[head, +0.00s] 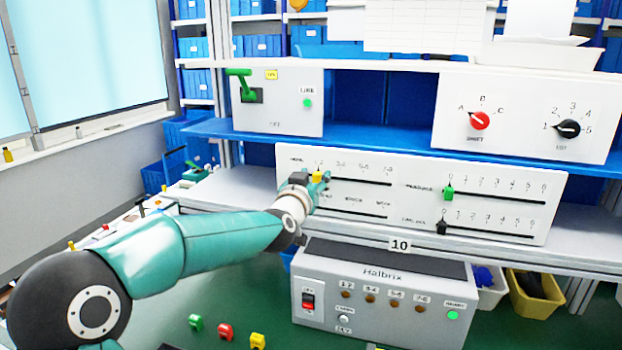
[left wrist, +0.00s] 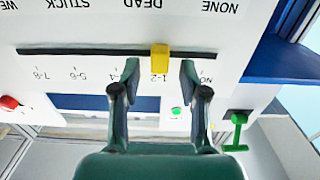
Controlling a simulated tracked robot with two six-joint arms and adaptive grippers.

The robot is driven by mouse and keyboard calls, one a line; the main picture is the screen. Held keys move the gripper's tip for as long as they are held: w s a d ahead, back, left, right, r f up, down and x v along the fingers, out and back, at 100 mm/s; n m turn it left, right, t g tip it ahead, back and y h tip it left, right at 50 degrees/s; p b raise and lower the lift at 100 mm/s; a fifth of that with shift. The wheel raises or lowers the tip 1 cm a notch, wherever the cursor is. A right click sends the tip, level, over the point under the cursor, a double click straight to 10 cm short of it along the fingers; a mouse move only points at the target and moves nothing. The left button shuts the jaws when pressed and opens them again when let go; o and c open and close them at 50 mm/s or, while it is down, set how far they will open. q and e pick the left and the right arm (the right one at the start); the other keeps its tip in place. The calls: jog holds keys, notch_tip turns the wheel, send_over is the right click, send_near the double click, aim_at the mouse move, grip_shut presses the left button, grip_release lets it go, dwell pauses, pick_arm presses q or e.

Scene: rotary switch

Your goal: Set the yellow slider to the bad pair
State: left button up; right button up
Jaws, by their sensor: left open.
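The yellow slider (head: 318,176) sits near the left end of the upper-left track on the white panel (head: 400,208). In the left wrist view, which is upside down, the yellow slider (left wrist: 160,58) stands at the 1-2 mark. The marks 3-4, 5-6 and 7-8 run on along the track. My left gripper (head: 318,184) is at the panel; in its wrist view the left gripper (left wrist: 160,76) is open, with one finger on each side of the slider and visible gaps. The Halbrix box (head: 380,292) has dull brown lamps labelled 1-2 to 7-8 and a lit green lamp. My right gripper is not in view.
A green slider (head: 448,192) and a black slider (head: 442,227) share the panel's right half. Above are a green lever (head: 240,75), a red knob (head: 479,120) and a black knob (head: 568,128). Small coloured blocks, including a red one (head: 225,331), lie on the green surface.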

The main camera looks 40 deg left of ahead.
pick_arm(q)
jog(key=shift+s+d, duration=0.2)
jog(key=shift+s, duration=0.25)
jog(key=v, duration=1.1)
jog(key=shift+a+f, duration=0.1)
